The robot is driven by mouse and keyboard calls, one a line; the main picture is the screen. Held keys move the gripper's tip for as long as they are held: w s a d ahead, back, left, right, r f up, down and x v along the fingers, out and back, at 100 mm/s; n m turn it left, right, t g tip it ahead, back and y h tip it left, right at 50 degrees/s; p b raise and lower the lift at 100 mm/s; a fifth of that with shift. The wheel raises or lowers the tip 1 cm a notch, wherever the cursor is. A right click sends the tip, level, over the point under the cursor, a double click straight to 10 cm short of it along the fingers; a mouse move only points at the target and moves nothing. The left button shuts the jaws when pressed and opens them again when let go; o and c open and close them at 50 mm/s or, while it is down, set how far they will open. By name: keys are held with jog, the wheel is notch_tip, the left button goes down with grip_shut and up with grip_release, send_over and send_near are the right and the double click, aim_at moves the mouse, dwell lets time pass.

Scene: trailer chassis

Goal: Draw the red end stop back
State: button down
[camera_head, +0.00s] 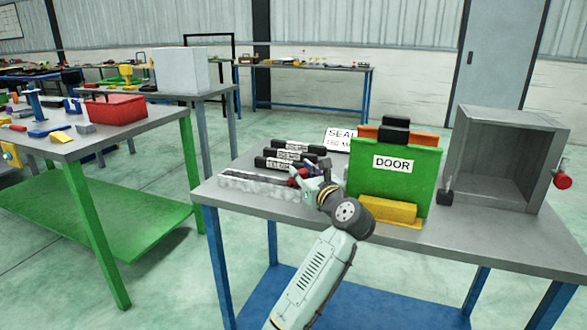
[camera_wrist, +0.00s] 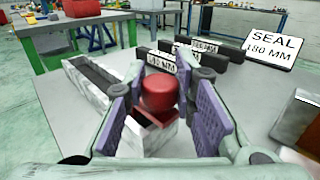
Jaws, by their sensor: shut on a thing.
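The red end stop (camera_wrist: 159,92) has a rounded red knob and sits at the near end of a pale block-like track (camera_wrist: 86,72) with a dark slot. My gripper (camera_wrist: 165,98) has its purple-padded fingers on either side of the red knob and is shut on it. In the head view, the red end stop (camera_head: 299,174) is partly hidden by my gripper (camera_head: 308,181), at the right end of the track (camera_head: 250,184). The exact finger contact is hard to see.
Several black seal strips (camera_head: 290,154) with white labels lie behind the track, near a SEAL 180 MM sign (camera_head: 340,138). A green DOOR panel (camera_head: 376,185) stands in a yellow holder (camera_head: 390,210) to the right. An open grey box (camera_head: 498,158) stands farther right.

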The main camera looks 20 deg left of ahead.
jog(key=shift+d+r, duration=0.1)
jog(key=shift+d, duration=1.25)
jog(key=c, duration=1.3)
grip_release()
jog(key=shift+d, duration=0.1)
notch_tip(320, 180, up, 10)
